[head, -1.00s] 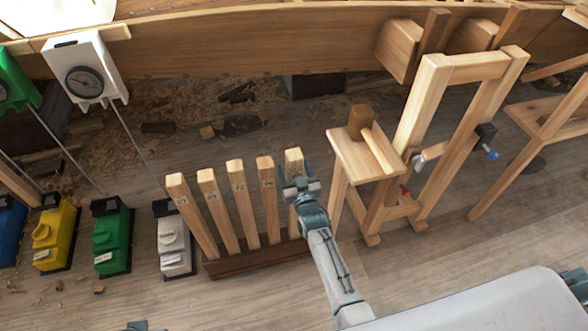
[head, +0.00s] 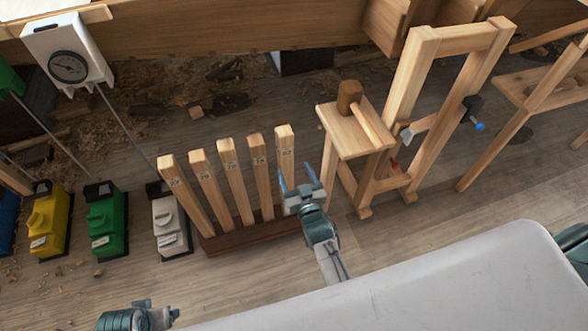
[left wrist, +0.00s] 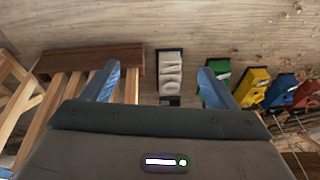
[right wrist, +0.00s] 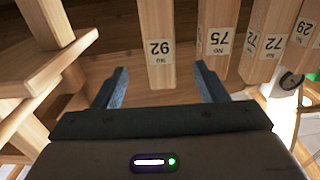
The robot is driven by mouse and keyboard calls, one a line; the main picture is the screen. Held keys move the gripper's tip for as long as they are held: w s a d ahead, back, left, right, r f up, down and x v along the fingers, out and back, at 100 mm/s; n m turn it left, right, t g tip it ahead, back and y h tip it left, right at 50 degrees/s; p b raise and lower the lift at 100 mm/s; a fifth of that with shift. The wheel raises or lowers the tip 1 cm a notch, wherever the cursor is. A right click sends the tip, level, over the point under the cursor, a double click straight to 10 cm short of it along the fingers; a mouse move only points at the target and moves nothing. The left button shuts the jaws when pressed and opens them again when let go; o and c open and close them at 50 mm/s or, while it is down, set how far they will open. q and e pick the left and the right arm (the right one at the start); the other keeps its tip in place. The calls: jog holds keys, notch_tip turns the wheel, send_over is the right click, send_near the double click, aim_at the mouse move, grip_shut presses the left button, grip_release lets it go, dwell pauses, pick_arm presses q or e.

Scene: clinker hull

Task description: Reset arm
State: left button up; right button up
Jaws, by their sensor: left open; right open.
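My right gripper (head: 299,177) is open beside the rightmost of several numbered wooden posts (head: 285,142) in a dark rack. In the right wrist view, the post labelled 92 (right wrist: 158,60) stands ahead between the open fingers (right wrist: 160,88). The gripper is not closed on it; I cannot tell whether any finger touches it. My left gripper (head: 155,315) is low at the bottom left of the head view. The left wrist view shows its blue fingers (left wrist: 155,82) wide apart with nothing held between them.
A wooden stand with a mallet (head: 360,112) and a clamped frame (head: 425,85) stand right of the posts. White (head: 170,228), green (head: 106,225) and yellow (head: 48,228) blocks stand to the left. The dark rack base (head: 250,238) lies in front of me.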

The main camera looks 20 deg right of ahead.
jog(key=shift+f, duration=0.1)
dwell(0.3)
